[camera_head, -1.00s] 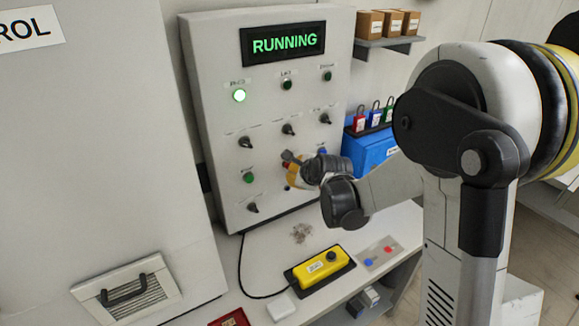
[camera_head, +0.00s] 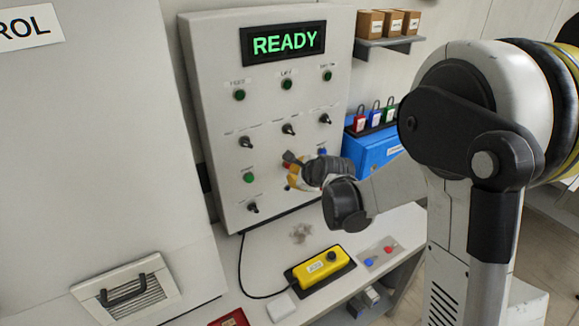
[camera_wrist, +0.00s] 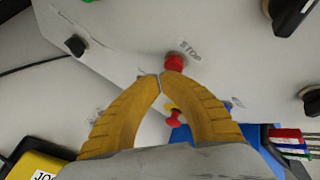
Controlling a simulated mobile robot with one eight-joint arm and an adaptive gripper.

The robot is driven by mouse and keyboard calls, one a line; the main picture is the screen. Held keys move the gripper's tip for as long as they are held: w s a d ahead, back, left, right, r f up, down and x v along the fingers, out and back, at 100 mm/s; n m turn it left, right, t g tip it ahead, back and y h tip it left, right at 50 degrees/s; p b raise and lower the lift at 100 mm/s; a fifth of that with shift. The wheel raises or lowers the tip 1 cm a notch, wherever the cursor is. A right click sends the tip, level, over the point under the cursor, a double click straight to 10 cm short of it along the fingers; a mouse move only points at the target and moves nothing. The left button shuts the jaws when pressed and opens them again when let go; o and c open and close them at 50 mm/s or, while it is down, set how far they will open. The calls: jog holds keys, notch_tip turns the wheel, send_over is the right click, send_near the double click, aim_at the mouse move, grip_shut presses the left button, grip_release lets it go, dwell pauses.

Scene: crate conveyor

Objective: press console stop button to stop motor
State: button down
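The console (camera_head: 222,120) is a pale upright panel, and its display (camera_head: 284,43) reads READY in green. In the wrist view, the red stop button (camera_wrist: 174,62) sticks out from the panel beside a STOP label. My gripper (camera_wrist: 160,76) has its two yellow fingers together at the tips, with nothing between them. The tips are right beside the stop button; I cannot tell whether they touch it. In the head view, my gripper (camera_head: 290,162) is at the lower middle of the panel and mostly hides the button. The three indicator lamps under the display are dark, including the leftmost lamp (camera_head: 239,95).
A red-and-yellow button (camera_wrist: 174,118) sits close to my fingers. Black selector knobs (camera_head: 289,129) and a green button (camera_head: 249,177) surround the area. A yellow pendant box (camera_head: 318,267) lies on the bench below. A blue box (camera_head: 370,150) with padlocks stands at the right.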

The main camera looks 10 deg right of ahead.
jog(key=shift+s+d, duration=0.15)
jog(key=shift+s, duration=0.15)
jog(key=shift+s, duration=0.1)
jog(key=shift+s+d, duration=0.25)
jog(key=shift+s, duration=0.5)
jog(key=shift+s+d, duration=0.25)
jog(key=shift+s, duration=0.55)
jog(key=shift+s+d, duration=0.25)
jog(key=shift+s, duration=0.5)
